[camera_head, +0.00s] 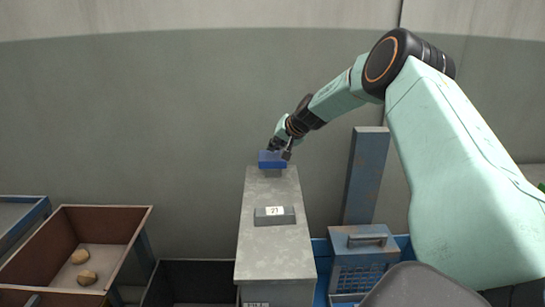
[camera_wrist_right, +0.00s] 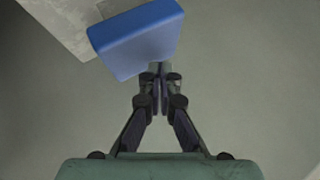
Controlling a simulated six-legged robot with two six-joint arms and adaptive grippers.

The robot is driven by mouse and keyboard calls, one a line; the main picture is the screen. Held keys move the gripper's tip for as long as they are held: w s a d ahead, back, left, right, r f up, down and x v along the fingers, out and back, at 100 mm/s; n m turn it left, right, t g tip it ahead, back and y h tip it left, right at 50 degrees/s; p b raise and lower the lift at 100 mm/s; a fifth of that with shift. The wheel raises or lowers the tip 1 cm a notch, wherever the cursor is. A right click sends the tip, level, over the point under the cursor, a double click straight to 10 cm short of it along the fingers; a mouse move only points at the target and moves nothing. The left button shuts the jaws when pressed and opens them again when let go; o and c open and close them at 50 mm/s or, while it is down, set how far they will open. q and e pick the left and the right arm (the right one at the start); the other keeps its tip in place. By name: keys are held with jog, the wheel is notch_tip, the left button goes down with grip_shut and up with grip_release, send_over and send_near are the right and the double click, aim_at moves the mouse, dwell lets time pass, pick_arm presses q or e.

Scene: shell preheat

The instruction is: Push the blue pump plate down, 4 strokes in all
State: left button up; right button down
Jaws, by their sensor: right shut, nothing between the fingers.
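The blue pump plate (camera_head: 272,164) sits at the far end of a long grey metal housing (camera_head: 263,245), on a short stem. In the right wrist view the blue plate (camera_wrist_right: 138,40) fills the top middle. My right gripper (camera_head: 287,153) is at the plate's right end in the head view, its fingers shut and empty. In the wrist view the closed fingertips (camera_wrist_right: 158,70) are by the plate's lower right edge. I cannot tell whether they touch it. My left gripper is not in view.
A small block labelled 71 (camera_head: 275,216) sits on the housing. A blue-grey crate with a handle (camera_head: 362,262) and an upright blue post (camera_head: 366,175) stand at right. A brown bin (camera_head: 118,224) with potato-like lumps (camera_head: 87,278) is at left. A wall stands behind.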

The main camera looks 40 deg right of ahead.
aim_at(275, 157)
jog(key=shift+f, duration=0.3)
jog(key=shift+s+a+f+b, duration=0.1)
jog(key=shift+s+f+b, duration=0.05)
jog(key=shift+f+b, duration=1.75)
dwell(1.7)
jog(key=shift+r, duration=0.15)
jog(key=shift+r+p, duration=1.9)
jog(key=shift+r, duration=0.2)
jog(key=shift+w+r+p, duration=0.2)
jog(key=shift+r+p, duration=0.3)
notch_tip(275, 157, up, 4)
jog(key=p, duration=0.4)
jog(key=shift+r, duration=0.1)
dwell(0.6)
